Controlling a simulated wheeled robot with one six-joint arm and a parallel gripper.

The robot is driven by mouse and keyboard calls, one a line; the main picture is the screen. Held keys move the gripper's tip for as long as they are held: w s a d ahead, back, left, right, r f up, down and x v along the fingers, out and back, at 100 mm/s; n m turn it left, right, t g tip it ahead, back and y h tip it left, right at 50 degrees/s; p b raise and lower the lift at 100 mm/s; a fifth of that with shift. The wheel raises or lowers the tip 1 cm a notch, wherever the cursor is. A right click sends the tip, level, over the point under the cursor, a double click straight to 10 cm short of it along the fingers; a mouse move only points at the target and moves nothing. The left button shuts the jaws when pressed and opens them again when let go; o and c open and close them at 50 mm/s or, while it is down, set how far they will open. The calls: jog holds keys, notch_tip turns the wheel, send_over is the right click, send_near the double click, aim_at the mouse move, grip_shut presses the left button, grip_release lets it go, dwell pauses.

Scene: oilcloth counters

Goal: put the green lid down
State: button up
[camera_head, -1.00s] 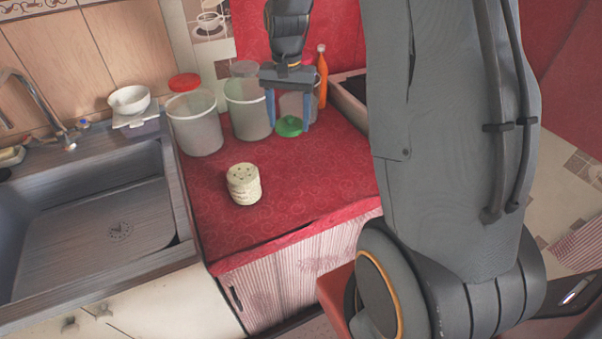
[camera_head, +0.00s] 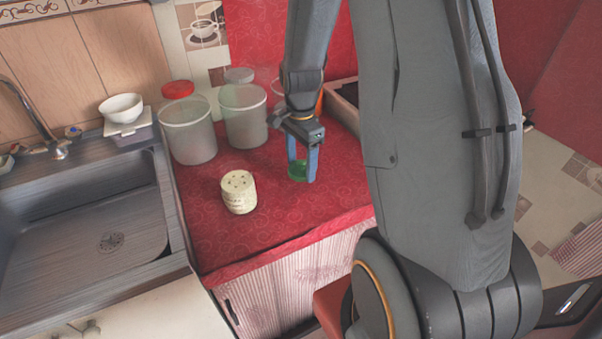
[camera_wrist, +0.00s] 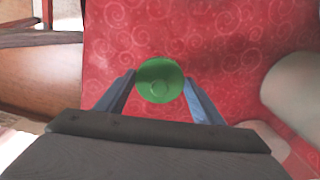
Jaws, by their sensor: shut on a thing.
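The green lid (camera_head: 298,170) is a small round disc with a knob. It is between the blue fingers of my gripper (camera_head: 302,178), over the red counter (camera_head: 265,225). In the wrist view the lid (camera_wrist: 160,80) shows between the two fingertips (camera_wrist: 161,84), with its knob towards the camera. My gripper is shut on it. I cannot tell whether the lid touches the cloth or hangs a little above it.
A cream pot with a holed top (camera_head: 238,192) stands left of the gripper. Two translucent jars (camera_head: 189,135) (camera_head: 243,115) stand behind, with a red lid (camera_head: 177,89) at the left one. A sink (camera_head: 90,210) lies left. Clear cloth surrounds the gripper's front.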

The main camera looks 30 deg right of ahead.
aim_at(301, 169)
jog(key=shift+f, duration=1.95)
jog(key=shift+f, duration=0.1)
jog(key=o, duration=1)
notch_tip(301, 169, up, 12)
jog(key=shift+r+b, duration=0.1)
jog(key=shift+b, duration=0.6)
jog(key=s+a+n, duration=1)
jog(key=s+n, duration=0.4)
jog(key=n, duration=0.2)
jog(key=shift+a+f+t, duration=0.15)
jog(key=shift+f+t, duration=0.1)
jog(key=shift+t, duration=0.05)
